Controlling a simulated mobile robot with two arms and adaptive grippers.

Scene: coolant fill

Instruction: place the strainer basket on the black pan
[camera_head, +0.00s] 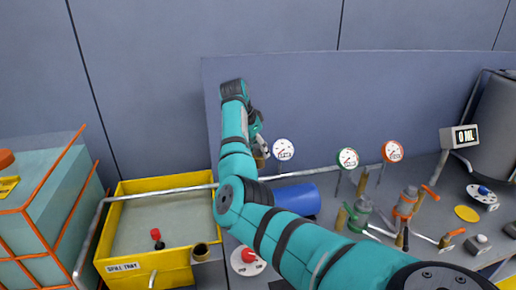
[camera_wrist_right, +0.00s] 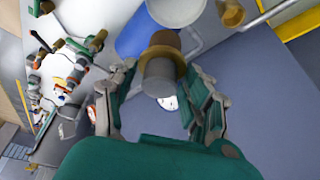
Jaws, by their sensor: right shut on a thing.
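My right gripper (camera_head: 258,135) is raised near the back panel, partly hidden by my own arm. In the right wrist view, my right gripper (camera_wrist_right: 160,103) has its fingers on either side of a grey cylinder with a brown, brass-like rim, which looks like the strainer basket (camera_wrist_right: 159,78). The gripper is shut on it and holds it off the bench. Only a small brass-coloured part of the basket (camera_head: 261,161) shows in the head view. A dark flat piece (camera_head: 281,285) at the bottom edge may be the black pan; it is mostly cut off. My left gripper is not in view.
A yellow spill tray (camera_head: 120,272) stands at the left, with a red-topped item inside. A blue cylinder (camera_head: 297,198) lies behind my arm. Gauges, valves and pipes (camera_head: 405,205) crowd the right. A metal rail crosses the bench.

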